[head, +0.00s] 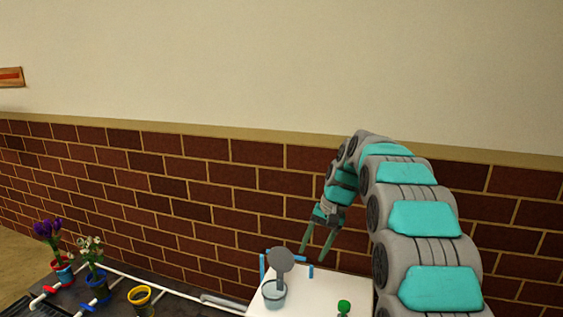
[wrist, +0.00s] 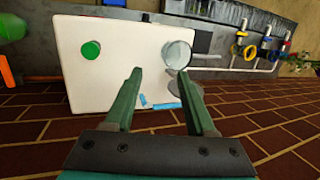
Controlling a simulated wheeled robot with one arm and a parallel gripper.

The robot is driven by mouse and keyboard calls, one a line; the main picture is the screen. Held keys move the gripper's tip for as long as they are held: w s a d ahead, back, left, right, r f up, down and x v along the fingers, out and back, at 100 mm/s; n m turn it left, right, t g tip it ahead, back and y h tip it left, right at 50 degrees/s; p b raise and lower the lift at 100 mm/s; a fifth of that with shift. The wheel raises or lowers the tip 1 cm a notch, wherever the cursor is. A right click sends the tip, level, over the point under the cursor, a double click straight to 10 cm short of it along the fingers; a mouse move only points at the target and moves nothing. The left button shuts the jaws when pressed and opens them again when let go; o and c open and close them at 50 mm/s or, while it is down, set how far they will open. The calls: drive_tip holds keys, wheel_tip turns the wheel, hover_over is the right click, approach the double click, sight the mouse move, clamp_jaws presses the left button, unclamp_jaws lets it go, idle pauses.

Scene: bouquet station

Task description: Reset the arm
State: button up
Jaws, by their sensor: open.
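My gripper (head: 320,238) is open and empty, with its two green fingers apart and pointing down. In the head view it hangs in front of the brick wall, above the back part of a white table (head: 335,290). In the wrist view the gripper (wrist: 160,92) has both fingers spread over the white table (wrist: 110,60), with nothing between them. My arm arches up and over from the right side of the head view.
On the white table are a glass cup (head: 273,294), a grey round-headed item (head: 281,260) and a green knob (head: 344,307). Left of it, a dark bench holds purple flowers (head: 48,230), white flowers (head: 91,250) and a yellow-rimmed pot (head: 140,297). Space above is free.

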drive_tip(key=s+d+f+n+h, duration=0.1)
drive_tip(key=s+d+h, duration=0.1)
drive_tip(key=s, duration=2)
drive_tip(key=s+d+f+n+g+h, duration=0.1)
drive_tip(key=s+d, duration=0.3)
drive_tip(key=s, duration=1.9)
drive_tip(key=shift+s+d+n+h, duration=0.15)
drive_tip(key=shift+s+n+h, duration=0.2)
drive_tip(key=shift+n, duration=0.25)
